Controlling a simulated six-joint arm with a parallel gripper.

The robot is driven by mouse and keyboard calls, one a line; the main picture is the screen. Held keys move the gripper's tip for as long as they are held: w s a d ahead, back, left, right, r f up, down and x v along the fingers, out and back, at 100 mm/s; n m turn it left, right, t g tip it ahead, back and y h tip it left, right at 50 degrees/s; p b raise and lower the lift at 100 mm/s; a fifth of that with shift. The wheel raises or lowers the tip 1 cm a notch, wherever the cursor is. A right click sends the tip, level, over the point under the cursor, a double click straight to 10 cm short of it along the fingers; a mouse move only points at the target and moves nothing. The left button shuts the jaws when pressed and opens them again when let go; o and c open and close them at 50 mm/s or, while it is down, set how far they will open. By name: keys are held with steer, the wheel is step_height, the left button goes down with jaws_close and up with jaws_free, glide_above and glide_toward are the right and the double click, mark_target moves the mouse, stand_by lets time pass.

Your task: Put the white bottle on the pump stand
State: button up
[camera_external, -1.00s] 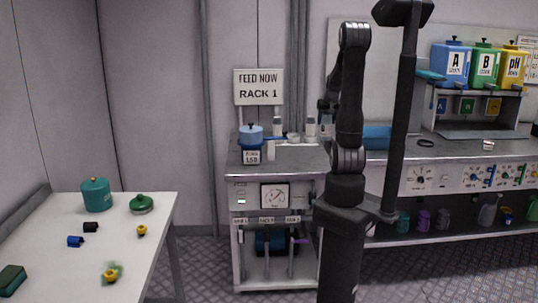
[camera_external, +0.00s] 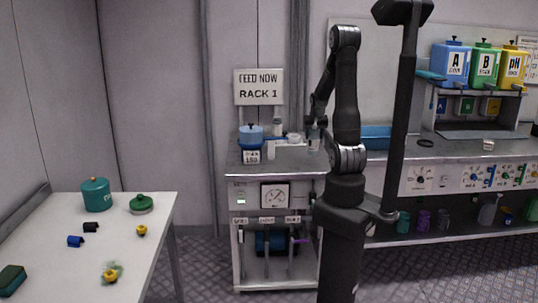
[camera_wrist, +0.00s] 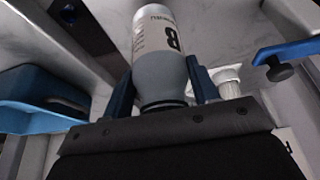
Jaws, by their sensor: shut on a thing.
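A bottle (camera_wrist: 158,62) with a white label, a black "B" and a grey shoulder is in my gripper (camera_wrist: 163,88) in the wrist view. The two dark blue fingers stand on both sides of its neck and are shut on it. In the external view my gripper (camera_external: 316,124) is over the right part of the cart top, with the bottle (camera_external: 313,141) small and partly hidden there. Another white bottle (camera_external: 277,127) stands at the back of the cart. The cart (camera_external: 275,197) carries a gauge and hoses; I cannot tell which part is the pump stand.
A white cup (camera_external: 294,138) stands near the bottles. A blue tray (camera_external: 376,137) lies right of my arm. The wrist view shows a blue-handled valve (camera_wrist: 284,60) and a white ribbed piece (camera_wrist: 228,82).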

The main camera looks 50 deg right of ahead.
mark_target(313, 142)
steer(key=shift+w+a+f, duration=0.1)
steer(key=shift+w+f, duration=0.1)
steer(key=shift+f, duration=1.9)
steer(key=shift+f, duration=0.1)
steer(key=shift+f, duration=0.1)
steer(key=o, duration=1.2)
